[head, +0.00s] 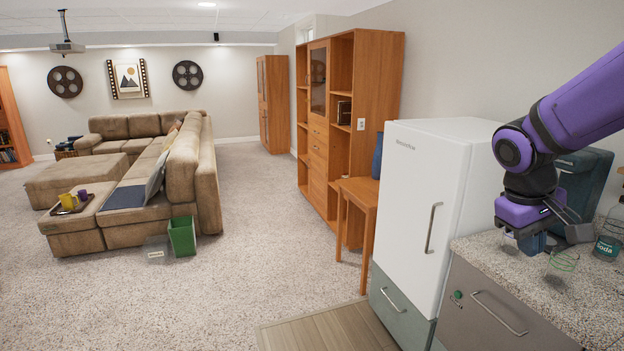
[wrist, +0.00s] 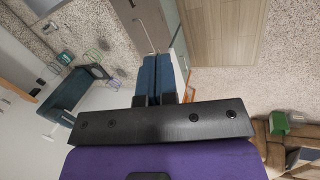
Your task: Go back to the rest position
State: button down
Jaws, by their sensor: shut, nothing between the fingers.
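My purple arm reaches in from the right in the head view. My gripper (head: 533,246) hangs over the speckled counter (head: 590,293), close to its left edge, beside the white fridge (head: 460,180). In the wrist view my gripper (wrist: 164,60) shows two blue fingers pressed together, with nothing between them. The counter also shows in the wrist view (wrist: 98,15), next to a grey drawer front with a handle. In the head view the arm and gripper hide part of the counter and of the teal appliance (head: 588,172).
A wooden side table (head: 358,193) and a tall cabinet (head: 370,85) stand beyond the fridge. A green bin (head: 182,237) sits by the sofa (head: 195,165). The carpet between is clear.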

jog(key=s+a+r+m+t+y, duration=0.1)
jog(key=s+a+r+t, duration=0.1)
jog(key=s, duration=0.5)
jog(key=s+a+r+t+y, duration=0.2)
jog(key=s+a+r+t, duration=0.1)
jog(key=s+r, duration=0.3)
jog(key=shift+s+a+m+y, duration=0.3)
jog(key=shift+s+a+m, duration=0.1)
jog(key=shift+s+a, duration=0.35)
